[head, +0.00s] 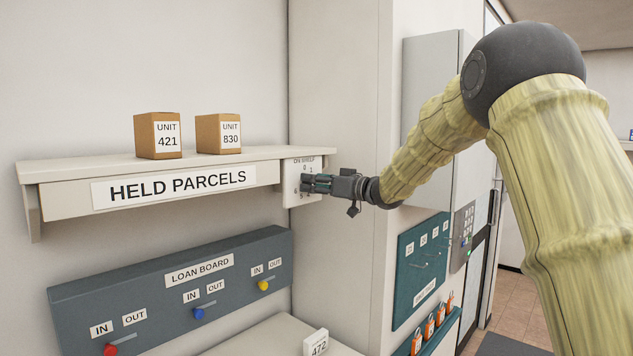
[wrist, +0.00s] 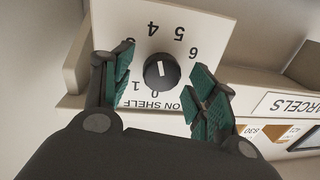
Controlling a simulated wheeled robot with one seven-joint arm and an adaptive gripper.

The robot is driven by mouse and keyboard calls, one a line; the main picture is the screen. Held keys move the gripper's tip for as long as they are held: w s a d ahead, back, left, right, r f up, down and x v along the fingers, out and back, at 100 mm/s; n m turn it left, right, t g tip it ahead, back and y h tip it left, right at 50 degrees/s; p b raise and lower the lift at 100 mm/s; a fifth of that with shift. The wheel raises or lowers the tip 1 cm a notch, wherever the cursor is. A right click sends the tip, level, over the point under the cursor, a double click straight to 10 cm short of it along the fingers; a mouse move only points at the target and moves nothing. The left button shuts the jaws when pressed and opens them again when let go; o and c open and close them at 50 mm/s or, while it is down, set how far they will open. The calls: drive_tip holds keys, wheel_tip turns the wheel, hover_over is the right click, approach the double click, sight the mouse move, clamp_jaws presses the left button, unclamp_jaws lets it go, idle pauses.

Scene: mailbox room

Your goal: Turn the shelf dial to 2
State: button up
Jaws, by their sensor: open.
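The shelf dial is a black round knob (wrist: 161,72) with a short white mark on a white "ON SHELF" plate (head: 290,187), at the right end of the held parcels shelf (head: 62,198). In the wrist view the plate appears upside down; 0, 1, 4, 5 and 6 show around the knob, and the left finger hides the rest. I cannot tell surely which number the mark points to. My gripper (wrist: 164,82) is open, its green-padded fingers on either side of the knob with gaps visible. In the head view my gripper (head: 308,184) hides the knob.
Two cardboard boxes, unit 421 (head: 157,136) and unit 830 (head: 218,134), stand on the shelf. The loan board (head: 150,285) with coloured knobs is below. A wall corner (head: 340,110) rises just right of the plate, with a grey cabinet (head: 428,120) beyond.

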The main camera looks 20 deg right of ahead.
drive_tip(key=shift+c, duration=0.2)
drive_tip(key=c, duration=1)
drive_tip(key=shift+n, duration=0.3)
drive_tip(key=n+b, duration=0.2)
drive_tip(key=n, duration=0.1)
drive_tip(key=shift+h, duration=0.3)
drive_tip(key=n+b, duration=0.3)
drive_tip(key=n, duration=0.1)
drive_tip(key=shift+a+b, duration=0.1)
drive_tip(key=shift+b, duration=0.2)
drive_tip(key=n+h+b, duration=0.1)
drive_tip(key=n+b, duration=0.3)
drive_tip(key=shift+s+n, duration=0.1)
drive_tip(key=shift+n, duration=0.3)
drive_tip(key=shift+r+n+b, duration=0.1)
drive_tip(key=shift+n+b, duration=1.1)
drive_tip(key=shift+b, duration=0.1)
